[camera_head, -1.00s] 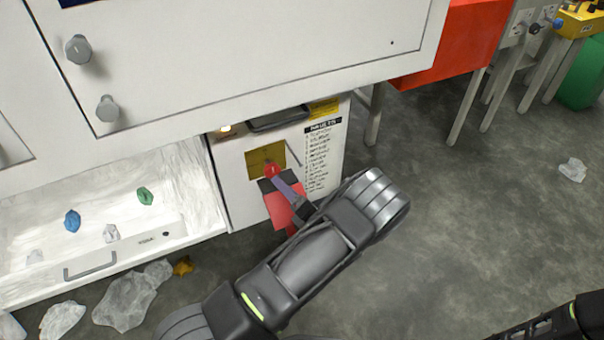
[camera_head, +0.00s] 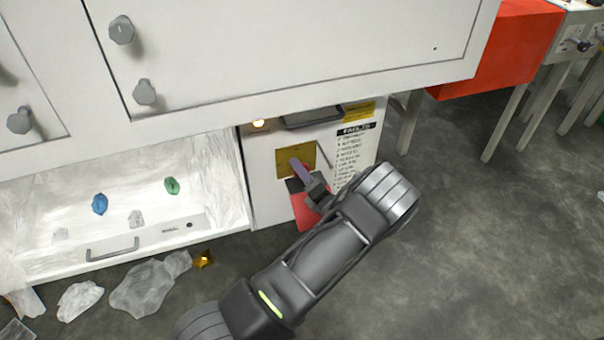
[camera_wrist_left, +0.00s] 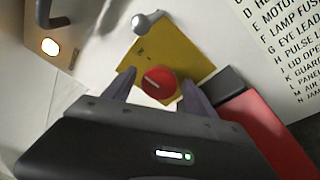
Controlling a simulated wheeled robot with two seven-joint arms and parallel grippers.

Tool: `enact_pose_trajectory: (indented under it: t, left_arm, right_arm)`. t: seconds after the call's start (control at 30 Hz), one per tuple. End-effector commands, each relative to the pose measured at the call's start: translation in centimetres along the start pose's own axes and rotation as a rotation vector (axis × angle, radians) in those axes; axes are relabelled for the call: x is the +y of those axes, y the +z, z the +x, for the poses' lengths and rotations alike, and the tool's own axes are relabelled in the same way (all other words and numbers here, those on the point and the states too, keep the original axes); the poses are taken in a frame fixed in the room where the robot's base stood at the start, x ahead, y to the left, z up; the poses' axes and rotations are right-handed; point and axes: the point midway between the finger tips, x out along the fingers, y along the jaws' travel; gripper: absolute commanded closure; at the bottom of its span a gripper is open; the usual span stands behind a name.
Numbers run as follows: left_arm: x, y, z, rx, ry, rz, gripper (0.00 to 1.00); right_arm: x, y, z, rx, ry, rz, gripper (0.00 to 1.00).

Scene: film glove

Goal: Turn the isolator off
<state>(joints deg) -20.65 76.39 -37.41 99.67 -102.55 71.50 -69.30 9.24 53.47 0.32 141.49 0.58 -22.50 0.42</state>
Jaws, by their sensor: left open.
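The isolator is a round red knob (camera_wrist_left: 158,84) on a yellow plate (camera_wrist_left: 190,62), facing me in the left wrist view. A pale line crosses the knob at a slant. In the head view the yellow plate (camera_head: 285,160) is on the white lower panel, and my gripper mostly hides the knob. My left gripper (camera_wrist_left: 160,88) is open, with its two fingers on either side of the knob; I cannot tell if they touch it. It also shows in the head view (camera_head: 297,165). My right gripper is not in view.
A red piece (camera_head: 305,207) hangs below the plate, beside my left gripper. A lit lamp (camera_head: 258,123) and a faults list (camera_head: 354,150) are on the same panel. An open drawer (camera_head: 110,246) lies left. White cabinet doors (camera_head: 280,45) overhang above. Floor at right is clear.

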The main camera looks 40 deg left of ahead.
Motion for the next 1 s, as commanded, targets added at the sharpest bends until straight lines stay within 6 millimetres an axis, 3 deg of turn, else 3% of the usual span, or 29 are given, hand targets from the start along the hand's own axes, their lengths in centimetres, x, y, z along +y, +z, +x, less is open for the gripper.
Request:
enact_pose_trajectory:
  t: [0.37,1.0]
  left_arm:
    - [0.03,0.01,0.61,0.0,0.0,0.0,0.36]
    - [0.04,-0.01,0.59,0.0,0.0,0.0,0.88]
  right_arm:
    - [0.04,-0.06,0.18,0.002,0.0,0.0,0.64]
    - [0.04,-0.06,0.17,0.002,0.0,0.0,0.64]
